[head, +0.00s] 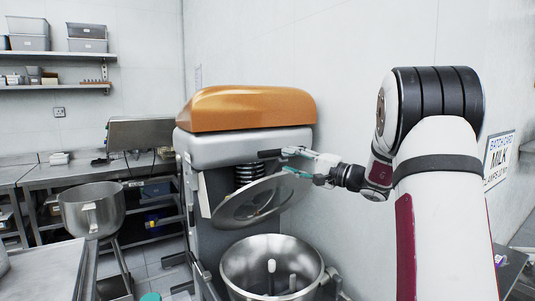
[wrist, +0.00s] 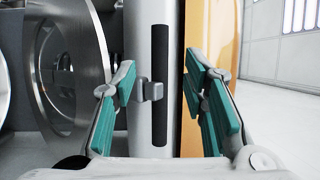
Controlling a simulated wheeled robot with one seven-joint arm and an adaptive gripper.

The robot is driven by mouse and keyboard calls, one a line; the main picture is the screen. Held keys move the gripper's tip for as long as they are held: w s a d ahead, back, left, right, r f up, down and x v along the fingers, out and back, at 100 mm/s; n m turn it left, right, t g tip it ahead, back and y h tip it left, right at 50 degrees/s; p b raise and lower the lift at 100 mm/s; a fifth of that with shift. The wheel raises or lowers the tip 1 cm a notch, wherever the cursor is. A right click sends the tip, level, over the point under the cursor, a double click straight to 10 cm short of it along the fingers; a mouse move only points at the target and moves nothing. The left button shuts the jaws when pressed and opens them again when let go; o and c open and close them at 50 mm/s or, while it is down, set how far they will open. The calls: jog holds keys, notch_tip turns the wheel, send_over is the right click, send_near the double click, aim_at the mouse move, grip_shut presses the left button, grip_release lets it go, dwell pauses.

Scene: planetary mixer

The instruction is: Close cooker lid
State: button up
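The planetary mixer has an orange top (head: 250,108) over a grey head (head: 240,146). Its round metal lid (head: 236,205) hangs tilted beneath the head, above the open steel bowl (head: 250,258). In the wrist view, part of a round metal disc, apparently the lid (wrist: 70,75), shows at the left.
A white wall (head: 350,80) runs close behind the mixer and my arm. At the left are a metal bowl on a stand (head: 92,210), a steel counter (head: 90,170) and shelves with containers (head: 55,55). A batch card sign (head: 498,158) hangs at the right.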

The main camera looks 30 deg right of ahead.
aim_at(271, 155)
jog(key=p+x, duration=0.1)
jog(key=x, duration=0.8)
grip_shut()
